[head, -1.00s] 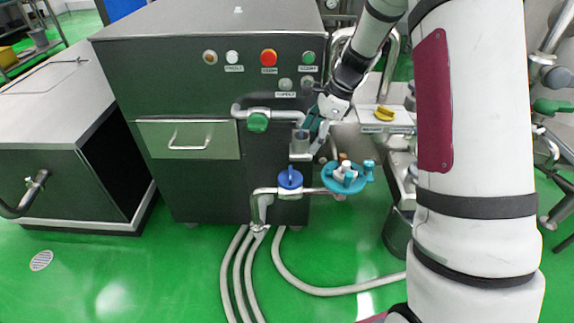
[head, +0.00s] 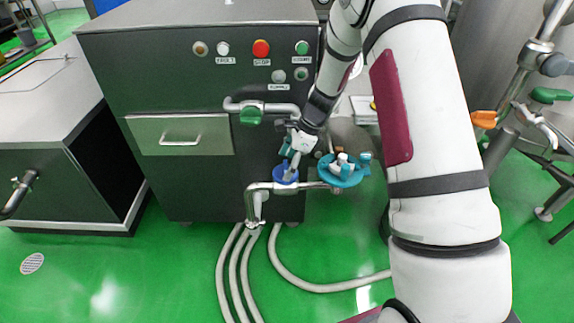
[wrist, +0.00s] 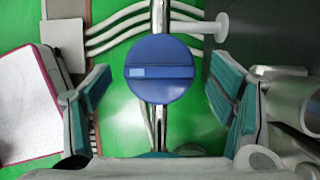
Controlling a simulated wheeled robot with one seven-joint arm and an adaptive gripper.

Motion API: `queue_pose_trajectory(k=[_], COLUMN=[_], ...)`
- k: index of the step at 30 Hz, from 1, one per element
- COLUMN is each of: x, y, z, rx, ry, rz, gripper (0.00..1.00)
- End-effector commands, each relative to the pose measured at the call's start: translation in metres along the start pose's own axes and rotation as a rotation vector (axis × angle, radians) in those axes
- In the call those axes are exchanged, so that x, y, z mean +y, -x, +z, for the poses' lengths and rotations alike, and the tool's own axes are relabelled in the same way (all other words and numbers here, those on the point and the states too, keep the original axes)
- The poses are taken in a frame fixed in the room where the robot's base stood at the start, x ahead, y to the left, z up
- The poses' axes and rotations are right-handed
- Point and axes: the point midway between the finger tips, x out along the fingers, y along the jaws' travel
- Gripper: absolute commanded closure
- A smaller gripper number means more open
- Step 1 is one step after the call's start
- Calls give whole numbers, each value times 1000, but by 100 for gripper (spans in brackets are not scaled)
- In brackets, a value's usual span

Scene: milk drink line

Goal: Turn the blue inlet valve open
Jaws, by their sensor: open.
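The blue inlet valve (head: 284,174) is a round blue knob on a metal pipe in front of the dark cabinet. In the wrist view the knob (wrist: 160,69) is seen from above, with a raised bar lying crosswise and a lighter blue patch at the bar's left end. My gripper (head: 291,158) is right above the knob in the head view, hiding part of it. In the wrist view my gripper (wrist: 160,100) is open, with one teal-padded finger on each side of the knob and a visible gap on both sides. I cannot tell how high the fingertips are above it.
A green valve (head: 250,116) sits on a pipe above and left of the blue one. A teal round fitting (head: 341,170) with white and blue parts is close to the right. The dark cabinet (head: 190,90) stands behind. Pale hoses (head: 330,286) run down over the green floor.

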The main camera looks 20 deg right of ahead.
Motion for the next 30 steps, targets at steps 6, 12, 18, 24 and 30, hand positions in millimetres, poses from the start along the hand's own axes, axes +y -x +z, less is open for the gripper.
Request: queue_pose_trajectory(k=[6, 12, 18, 24, 30], x=[0, 0, 0, 0, -1], y=[-6, -6, -6, -6, -6], z=[0, 0, 0, 0, 0], rx=[0, 0, 0, 0, 0], ry=[1, 1, 1, 6, 56], rz=[0, 0, 0, 2, 23], gripper=[23, 30, 71, 71, 71])
